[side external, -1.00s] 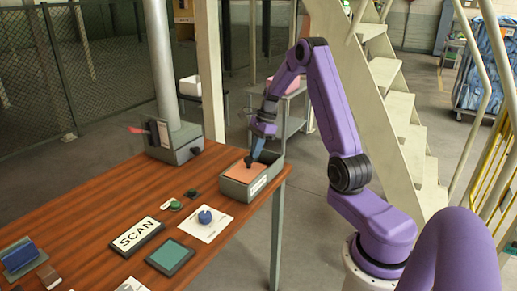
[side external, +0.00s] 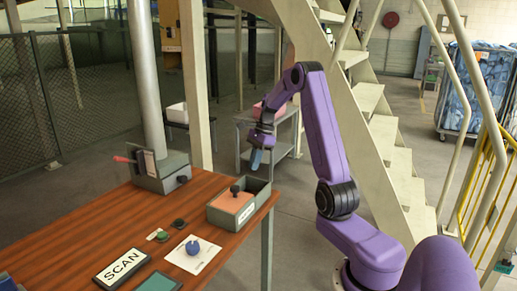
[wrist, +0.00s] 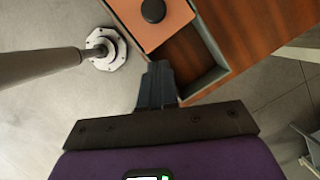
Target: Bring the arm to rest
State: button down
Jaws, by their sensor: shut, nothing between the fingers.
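My gripper (side external: 256,160) is shut and empty. It hangs above and just beyond the far side of the grey open box (side external: 222,218) at the table's far right corner. In the wrist view, my gripper's fingertips (wrist: 158,72) are together, next to the box's wall (wrist: 208,82). An orange block (side external: 232,203) with a black knob (side external: 235,189) lies inside the box. The orange block (wrist: 148,22) and knob (wrist: 153,10) also show at the top of the wrist view, apart from the fingers. My arm is bent, with its forearm raised.
A grey cart (side external: 262,140) stands behind my gripper. Stairs (side external: 385,150) rise behind my arm.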

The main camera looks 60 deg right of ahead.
jog(key=w+v, duration=0.1)
jog(key=v, duration=0.4)
jog(key=s+a+r+n+g+h, duration=0.1)
jog(key=s+a+n, duration=0.2)
jog(key=a+n, duration=0.75)
jog(key=s+a+n+g+h, duration=0.15)
jog(key=a+n, duration=0.45)
jog(key=a, duration=1)
jog(key=s+a+f+n, duration=0.1)
jog(key=s+a+n, duration=0.3)
jog(key=s+n, duration=0.5)
jog(key=s+a+f+n, duration=0.1)
jog(key=s+a+n, duration=0.4)
jog(key=s+n, duration=0.5)
jog(key=s+t, duration=0.1)
jog(key=s, duration=0.3)
jog(key=shift+s+f, duration=0.25)
jog(key=shift+n+h, duration=0.25)
